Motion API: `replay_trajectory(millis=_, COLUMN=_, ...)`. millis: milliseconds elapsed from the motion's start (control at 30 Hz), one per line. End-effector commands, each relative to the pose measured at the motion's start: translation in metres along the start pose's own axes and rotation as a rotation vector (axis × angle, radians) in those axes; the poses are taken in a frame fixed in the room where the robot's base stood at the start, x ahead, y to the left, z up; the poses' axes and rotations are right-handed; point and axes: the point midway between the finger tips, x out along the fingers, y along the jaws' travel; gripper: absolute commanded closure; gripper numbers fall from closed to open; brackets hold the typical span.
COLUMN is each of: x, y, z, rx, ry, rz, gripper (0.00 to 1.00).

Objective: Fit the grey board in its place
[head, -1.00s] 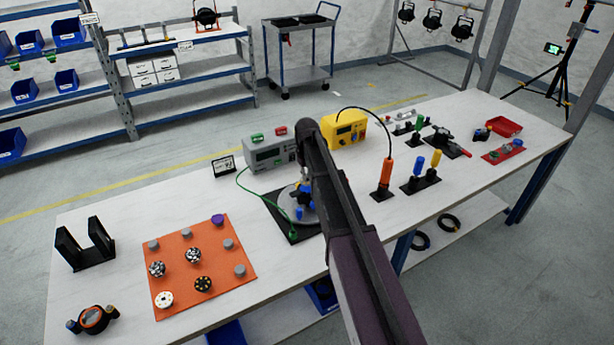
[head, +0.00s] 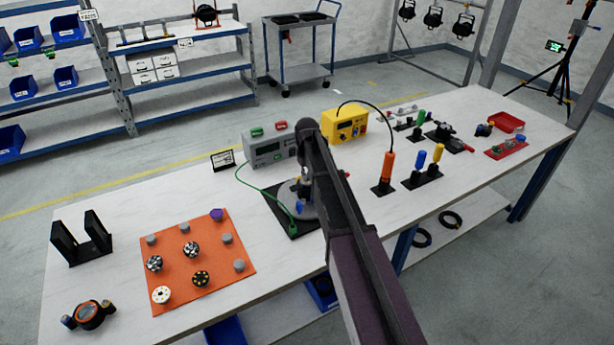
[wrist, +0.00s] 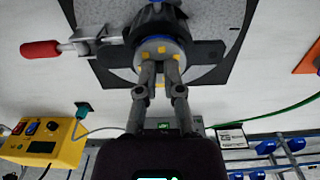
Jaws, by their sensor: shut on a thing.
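The grey board (wrist: 158,49) is a small round disc with yellow squares, shown in the wrist view. My gripper (wrist: 160,66) is shut on it, one finger on each side. Behind it is a dark round housing (wrist: 152,19) with a blue rim, on a grey disc over a black square mat. The board overlaps the rim; I cannot tell whether it is seated or just in front. In the head view my arm hides the gripper and board; the black mat (head: 277,223) and part of the grey disc show beside it.
A clamp with a red handle (wrist: 41,50) stands close beside the housing. A green lead (head: 262,190) crosses the mat's left side. An orange mat (head: 215,277) with several round boards lies left. A grey supply (head: 268,148) and yellow supply (head: 343,127) stand behind.

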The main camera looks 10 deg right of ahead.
Motion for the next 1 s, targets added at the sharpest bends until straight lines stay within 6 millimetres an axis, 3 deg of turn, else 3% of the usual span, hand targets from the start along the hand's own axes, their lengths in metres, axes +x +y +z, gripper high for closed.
replay_trajectory(millis=667, x=0.0012, y=0.0, z=0.0, rx=0.0, ry=0.0, rz=0.0, gripper=1.0)
replay_trajectory(millis=700, x=0.0011, y=0.0, z=-0.0001, rx=0.0, ry=0.0, rz=0.0, gripper=0.79)
replay_trajectory(millis=1000, x=0.0012, y=0.0009, z=0.0003, rx=0.001, ry=0.0, rz=0.0, gripper=0.79)
